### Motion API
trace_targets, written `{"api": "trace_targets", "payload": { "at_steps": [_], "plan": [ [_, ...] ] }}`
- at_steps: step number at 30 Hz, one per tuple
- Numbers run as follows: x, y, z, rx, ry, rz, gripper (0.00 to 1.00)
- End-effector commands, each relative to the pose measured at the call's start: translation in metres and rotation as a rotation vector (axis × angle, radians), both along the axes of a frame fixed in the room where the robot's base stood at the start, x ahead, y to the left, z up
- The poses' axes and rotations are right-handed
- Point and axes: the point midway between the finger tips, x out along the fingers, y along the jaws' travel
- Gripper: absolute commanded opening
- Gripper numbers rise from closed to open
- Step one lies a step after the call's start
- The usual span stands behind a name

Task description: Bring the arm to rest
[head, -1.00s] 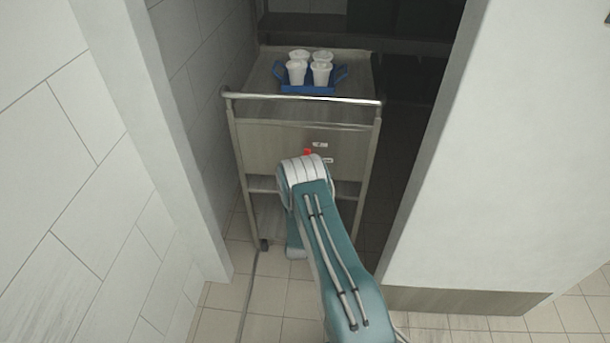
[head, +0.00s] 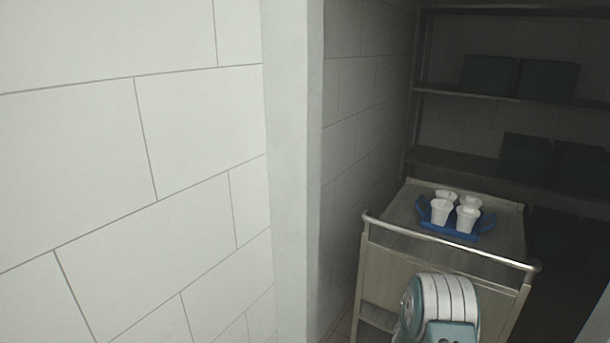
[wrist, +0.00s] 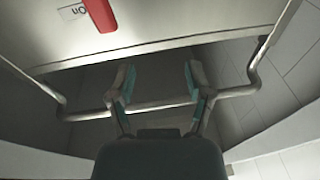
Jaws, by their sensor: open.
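My arm (head: 440,305) shows only as a white-and-teal joint at the bottom of the head view, in front of the trolley. My gripper is hidden in that view. In the wrist view my gripper (wrist: 160,85) is open, with its two fingers apart and nothing between them. A metal bar (wrist: 160,104) crosses the picture behind the fingers; I cannot tell whether they touch it. A pale panel (wrist: 190,25) fills the top of the wrist view, with a red piece (wrist: 99,14) and an upside-down "On" label (wrist: 73,12), beyond the fingertips.
The trolley (head: 400,215) stands in a narrow alcove with a rail at its front. A blue tray (head: 467,236) on it holds several white cups (head: 467,219). A white wall edge (head: 290,150) is close on the left. Dark shelves (head: 465,95) stand behind.

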Motion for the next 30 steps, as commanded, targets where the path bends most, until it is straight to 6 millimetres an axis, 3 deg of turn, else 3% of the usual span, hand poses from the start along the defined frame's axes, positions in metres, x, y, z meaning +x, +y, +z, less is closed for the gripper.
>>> {"api": "trace_targets", "payload": {
  "at_steps": [1, 6, 14, 23, 30],
  "plan": [
    [0.006, 0.005, 0.020, 0.021, 0.019, 0.021, 0.66],
    [0.016, 0.024, 0.069, 0.094, 0.121, 0.093, 0.66],
    [0.002, 0.061, 0.137, 0.179, 0.293, 0.204, 0.66],
    [-0.053, 0.105, 0.201, 0.237, 0.505, 0.322, 0.66],
    [-0.122, 0.135, 0.236, 0.256, 0.684, 0.398, 0.66]
  ]
}}
